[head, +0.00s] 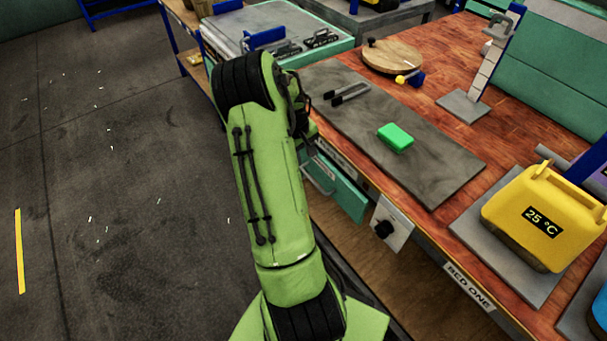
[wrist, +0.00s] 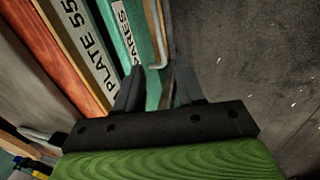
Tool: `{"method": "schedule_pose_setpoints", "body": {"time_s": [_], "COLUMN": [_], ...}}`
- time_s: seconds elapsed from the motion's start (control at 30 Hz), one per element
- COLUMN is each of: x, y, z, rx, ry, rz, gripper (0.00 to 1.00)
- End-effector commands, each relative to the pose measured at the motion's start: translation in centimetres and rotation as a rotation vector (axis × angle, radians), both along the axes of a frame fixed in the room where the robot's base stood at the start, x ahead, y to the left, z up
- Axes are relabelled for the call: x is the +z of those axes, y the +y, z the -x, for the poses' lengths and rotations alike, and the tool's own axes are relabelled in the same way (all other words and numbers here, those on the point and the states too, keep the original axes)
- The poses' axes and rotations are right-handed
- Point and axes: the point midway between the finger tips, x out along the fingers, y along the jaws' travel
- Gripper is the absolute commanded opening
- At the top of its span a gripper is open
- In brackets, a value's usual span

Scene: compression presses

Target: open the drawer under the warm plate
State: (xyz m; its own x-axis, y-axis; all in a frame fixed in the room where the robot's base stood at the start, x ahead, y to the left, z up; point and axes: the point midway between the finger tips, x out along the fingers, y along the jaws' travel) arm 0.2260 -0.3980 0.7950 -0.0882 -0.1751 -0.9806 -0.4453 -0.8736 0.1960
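The warm plate is a dark grey slab (head: 440,165) on the red-brown bench, with a green block (head: 396,138) and black tongs (head: 347,93) on it. Below the bench edge is a teal drawer (head: 345,190) with a pale bar handle (head: 318,178); it looks shut. The wrist view shows the teal drawer front (wrist: 122,25), lettered "...ARES", and its handle (wrist: 162,40). My gripper (wrist: 158,80) is open, its fingers pointing toward the drawer front. The handle's near end shows in line with the gap; contact cannot be told. In the head view my arm hides the fingers.
A control box with a black knob (head: 391,226) sits right of the drawer. A yellow "25 °C" container (head: 545,215) stands on the bench at right. A teal-edged press table (head: 275,35) lies beyond my arm.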

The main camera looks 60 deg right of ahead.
Motion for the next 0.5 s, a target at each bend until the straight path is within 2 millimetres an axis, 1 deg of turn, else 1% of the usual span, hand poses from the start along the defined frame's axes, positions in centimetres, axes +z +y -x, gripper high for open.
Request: {"method": "schedule_pose_setpoints", "body": {"time_s": [0.03,0.3,0.4,0.5], "x": [-1.8,-8.3,-10.0,-10.9], "y": [-0.2,-1.3,-1.7,-1.9], "z": [0.2,0.8,0.9,1.0], "rx": [-0.002,-0.002,-0.001,-0.001], "ry": [0.002,0.002,0.000,0.000], "rz": [-0.003,-0.002,-0.001,-0.001], "gripper": [0.38,0.38,0.38,0.38]}}
